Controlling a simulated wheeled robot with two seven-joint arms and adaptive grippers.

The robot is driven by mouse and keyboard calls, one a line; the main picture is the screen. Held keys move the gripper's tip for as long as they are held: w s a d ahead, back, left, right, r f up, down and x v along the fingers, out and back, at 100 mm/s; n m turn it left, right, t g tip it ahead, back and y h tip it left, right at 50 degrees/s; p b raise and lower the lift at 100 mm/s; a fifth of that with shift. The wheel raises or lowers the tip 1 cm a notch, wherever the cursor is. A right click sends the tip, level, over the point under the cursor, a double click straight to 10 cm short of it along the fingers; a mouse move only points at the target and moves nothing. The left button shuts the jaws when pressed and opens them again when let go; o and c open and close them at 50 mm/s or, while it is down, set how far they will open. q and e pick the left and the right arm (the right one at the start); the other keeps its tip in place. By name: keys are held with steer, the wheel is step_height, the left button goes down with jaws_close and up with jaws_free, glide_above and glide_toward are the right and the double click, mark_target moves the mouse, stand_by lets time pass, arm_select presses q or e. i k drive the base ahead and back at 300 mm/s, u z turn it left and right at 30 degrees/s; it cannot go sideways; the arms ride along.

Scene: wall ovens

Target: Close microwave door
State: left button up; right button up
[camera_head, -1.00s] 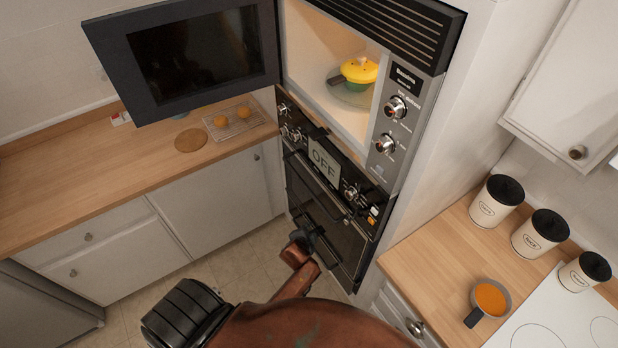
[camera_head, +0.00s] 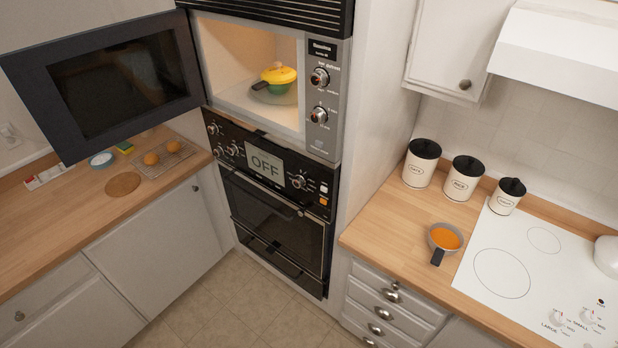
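The microwave door (camera_head: 122,82) is dark grey with a black window and stands wide open to the left, out over the left counter. The control panel (camera_head: 320,98) with two knobs is at the right of the opening. Neither of my grippers is in view.
The wall oven (camera_head: 272,205) below is shut and its display reads OFF. The left counter (camera_head: 60,218) holds a wire rack (camera_head: 163,158) and a round board (camera_head: 123,184). The floor (camera_head: 240,300) is clear.

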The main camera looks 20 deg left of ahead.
mark_target(99, 88)
steer(key=z, duration=0.05)
steer(key=k, duration=0.65)
steer(key=u, duration=0.75)
steer(key=i, duration=1.35)
steer(key=z, duration=0.45)
